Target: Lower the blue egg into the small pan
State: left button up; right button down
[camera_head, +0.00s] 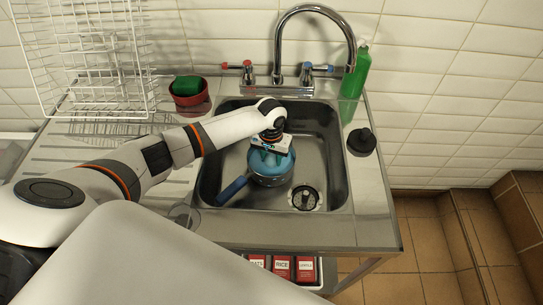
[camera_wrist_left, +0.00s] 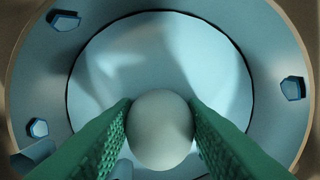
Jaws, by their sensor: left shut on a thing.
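The small blue pan (camera_head: 268,178) stands in the sink basin, its handle (camera_head: 234,190) pointing toward the front left. My left gripper (camera_head: 272,152) points down over the pan. In the left wrist view its green finger pads (camera_wrist_left: 160,135) are shut on the pale, greyish-blue egg (camera_wrist_left: 160,128), one pad on each side. Below the egg, the pan (camera_wrist_left: 150,60) shows its round, light blue floor. I cannot tell how far the egg is above the floor. The egg is hidden in the head view. My right gripper is not in view.
A red bowl (camera_head: 190,100) with a green sponge (camera_head: 186,86) and a white wire rack (camera_head: 90,60) stand on the left. The faucet (camera_head: 318,10) arches behind the pan. A green bottle (camera_head: 356,72) and black stopper (camera_head: 361,141) are on the right. The drain strainer (camera_head: 304,198) is beside the pan.

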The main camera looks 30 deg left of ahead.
pick_arm(q)
jog(key=shift+f+b, duration=0.3)
jog(key=shift+f, duration=0.4)
dwell(0.3)
jog(key=o, duration=0.7)
